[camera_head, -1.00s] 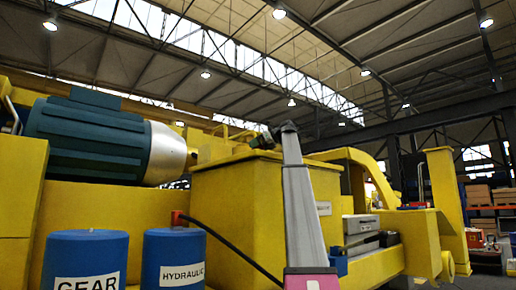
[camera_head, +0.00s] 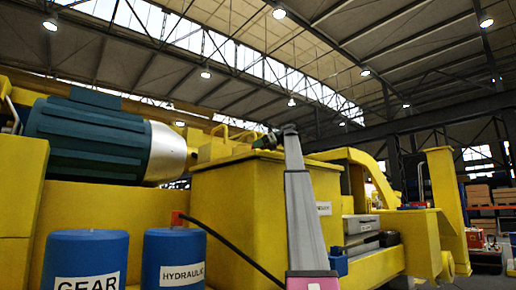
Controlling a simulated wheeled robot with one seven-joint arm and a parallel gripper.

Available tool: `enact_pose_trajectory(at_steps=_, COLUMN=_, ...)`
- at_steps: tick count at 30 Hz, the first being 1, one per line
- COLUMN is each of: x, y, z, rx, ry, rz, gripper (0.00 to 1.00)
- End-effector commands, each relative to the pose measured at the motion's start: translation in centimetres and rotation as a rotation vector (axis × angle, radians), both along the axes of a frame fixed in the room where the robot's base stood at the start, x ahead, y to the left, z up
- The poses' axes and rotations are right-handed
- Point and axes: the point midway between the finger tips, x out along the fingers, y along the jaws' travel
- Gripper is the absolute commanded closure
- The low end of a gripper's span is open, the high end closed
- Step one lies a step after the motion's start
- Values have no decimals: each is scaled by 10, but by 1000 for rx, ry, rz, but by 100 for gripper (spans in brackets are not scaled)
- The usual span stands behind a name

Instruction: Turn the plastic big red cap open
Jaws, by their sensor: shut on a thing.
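My grey arm reaches up to the top of the yellow tank (camera_head: 240,205). My dark gripper (camera_head: 264,142) is small in the head view, low over the tank's lid and left of the arm's upper end. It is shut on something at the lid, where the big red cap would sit. The cap itself cannot be made out, and the fingertips are too small to see clearly.
A blue GEAR drum (camera_head: 85,255) and a blue HYDRAULIC drum (camera_head: 173,250) stand in front at left. A black hose (camera_head: 230,245) runs across the tank's front. A large teal motor (camera_head: 85,140) lies left of the tank. Grey boxes (camera_head: 360,225) sit at right.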

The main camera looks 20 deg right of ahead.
Motion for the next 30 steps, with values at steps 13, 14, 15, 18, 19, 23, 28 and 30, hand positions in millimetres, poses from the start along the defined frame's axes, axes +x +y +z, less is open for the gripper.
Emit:
enact_pose_trajectory(at_steps=13, x=0, y=0, z=0, rx=-1, ry=-1, rz=20, gripper=7)
enact_pose_trajectory(at_steps=14, x=0, y=0, z=0, rx=-1, ry=-2, rz=19, gripper=7)
enact_pose_trajectory(at_steps=15, x=0, y=0, z=0, rx=-1, ry=-2, rz=19, gripper=7)
enact_pose_trajectory(at_steps=18, x=0, y=0, z=0, rx=0, ry=-1, rz=19, gripper=7)
enact_pose_trajectory(at_steps=19, x=0, y=0, z=0, rx=0, ry=-1, rz=19, gripper=7)
enact_pose_trajectory(at_steps=23, x=-1, y=-3, z=1, rx=-1, ry=-1, rz=18, gripper=7)
enact_pose_trajectory(at_steps=28, x=-8, y=-20, z=9, rx=-1, ry=-1, rz=17, gripper=7)
enact_pose_trajectory(at_steps=30, x=-13, y=-32, z=14, rx=-1, ry=-1, rz=17, gripper=7)
